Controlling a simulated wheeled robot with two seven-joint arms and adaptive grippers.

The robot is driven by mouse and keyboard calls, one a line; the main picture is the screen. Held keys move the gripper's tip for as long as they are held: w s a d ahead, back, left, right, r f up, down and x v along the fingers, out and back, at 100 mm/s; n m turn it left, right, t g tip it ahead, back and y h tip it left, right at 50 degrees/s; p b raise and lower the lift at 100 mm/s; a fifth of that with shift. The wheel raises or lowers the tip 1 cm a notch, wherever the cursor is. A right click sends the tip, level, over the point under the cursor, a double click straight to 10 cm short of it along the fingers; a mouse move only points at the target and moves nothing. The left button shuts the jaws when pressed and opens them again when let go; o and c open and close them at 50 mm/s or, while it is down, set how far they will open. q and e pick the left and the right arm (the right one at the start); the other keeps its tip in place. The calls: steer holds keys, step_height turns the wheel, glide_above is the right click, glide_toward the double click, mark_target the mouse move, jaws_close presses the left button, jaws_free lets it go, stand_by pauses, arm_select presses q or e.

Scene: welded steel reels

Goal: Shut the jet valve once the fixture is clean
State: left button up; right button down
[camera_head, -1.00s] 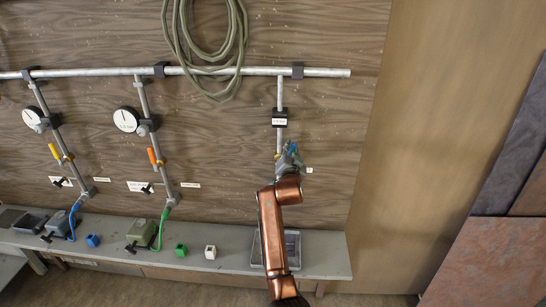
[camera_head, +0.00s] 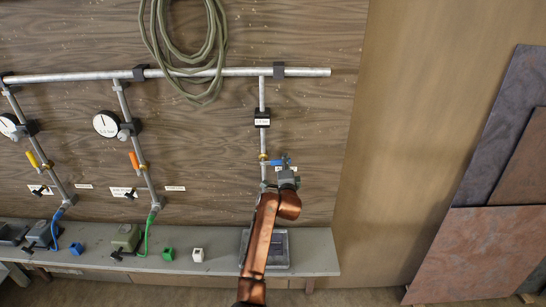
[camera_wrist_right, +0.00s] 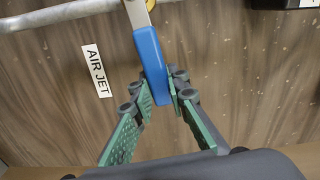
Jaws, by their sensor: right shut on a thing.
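The jet valve's blue lever handle (camera_wrist_right: 150,58) lies between my right gripper's green-padded fingers (camera_wrist_right: 160,92), which are shut on its free end. In the head view the blue handle (camera_head: 275,162) points right, crosswise to the vertical drop pipe (camera_head: 262,135). My right gripper (camera_head: 286,164) is at the handle's right end. A label reading AIR JET (camera_wrist_right: 97,70) is on the board beside it. A grey tray (camera_head: 284,262) sits on the bench below the valve, partly behind my arm; I cannot make out any fixture's cleanliness. My left gripper is not in view.
A hose coil (camera_head: 190,60) hangs above. The bench (camera_head: 320,252) carries a white block (camera_head: 198,255), a green block (camera_head: 168,254) and a blue block (camera_head: 76,249). Board right of the valve is clear.

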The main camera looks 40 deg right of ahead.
steer(key=shift+s+d+f+m, duration=0.1)
steer(key=shift+f+m, duration=0.4)
steer(key=shift+f, duration=0.25)
steer(key=shift+f+m, duration=0.2)
steer(key=shift+m, duration=0.2)
steer(key=c, duration=1.8)
jaws_free()
steer(key=shift+r, duration=0.15)
steer(key=shift+c, duration=0.2)
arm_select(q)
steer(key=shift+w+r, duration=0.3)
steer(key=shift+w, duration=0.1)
